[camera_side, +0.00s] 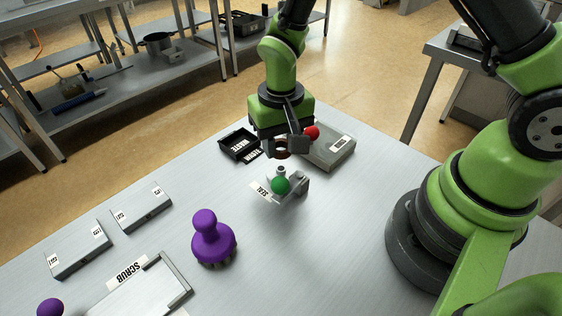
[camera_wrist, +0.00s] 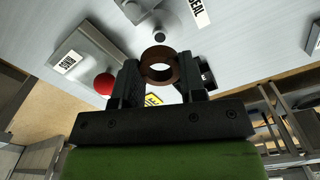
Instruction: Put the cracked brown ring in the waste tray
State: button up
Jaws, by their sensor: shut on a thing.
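A brown ring (camera_wrist: 159,66) is between the two fingers of my gripper (camera_wrist: 160,84) in the wrist view. My gripper is shut on it. In the side view the ring (camera_side: 281,154) hangs under my gripper (camera_side: 283,148), above and a little behind the grey seal stand with the green ball. I cannot make out a crack at this size. The black waste tray (camera_side: 241,143) lies on the table, left of my gripper in the side view. In the wrist view a dark part of it (camera_wrist: 207,77) shows behind the right finger.
A grey seal stand (camera_side: 301,185) with a green ball (camera_side: 280,185) is below my gripper. A grey box (camera_side: 333,149) and a red ball (camera_side: 312,132) are to the right. A purple-handled brush (camera_side: 213,240), a scrub tray (camera_side: 190,291) and two grey blocks (camera_side: 142,210) (camera_side: 79,250) stand nearer the front left.

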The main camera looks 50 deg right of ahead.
aim_at(281, 168)
jog(key=shift+f, duration=2.5)
jog(key=shift+f, duration=0.15)
jog(key=shift+f, duration=0.1)
jog(key=o, duration=0.9)
